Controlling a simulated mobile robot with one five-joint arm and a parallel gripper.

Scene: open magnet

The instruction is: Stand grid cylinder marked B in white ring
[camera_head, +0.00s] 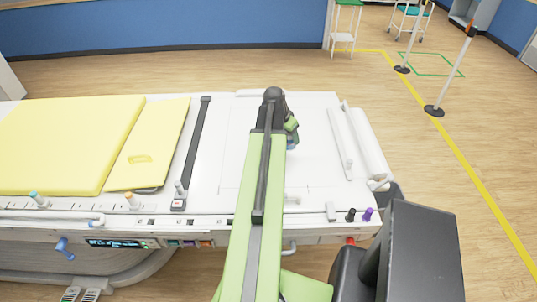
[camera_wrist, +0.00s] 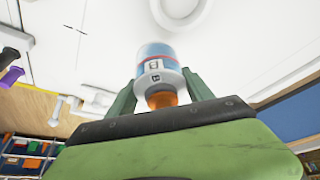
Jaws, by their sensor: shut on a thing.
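My gripper (camera_wrist: 163,84) is shut on the grid cylinder (camera_wrist: 156,62), with one green finger on each side of it. The cylinder is white with a blue and red band, a small label marked B and an orange end facing the wrist camera. The white ring (camera_wrist: 181,20) lies on a white surface just beyond the cylinder's far end in the wrist view, cut off by the top edge. The cylinder appears apart from the ring, not inside it. In the head view my gripper (camera_head: 291,131) is over the white table, partly hidden by my arm; I cannot make out the ring there.
The white table (camera_head: 312,178) carries yellow pads (camera_head: 70,145) at left, a dark strap (camera_head: 197,150) and white rolls (camera_head: 361,145) at right. Small coloured knobs line its front edge. Posts (camera_head: 451,75) stand on the floor behind at right.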

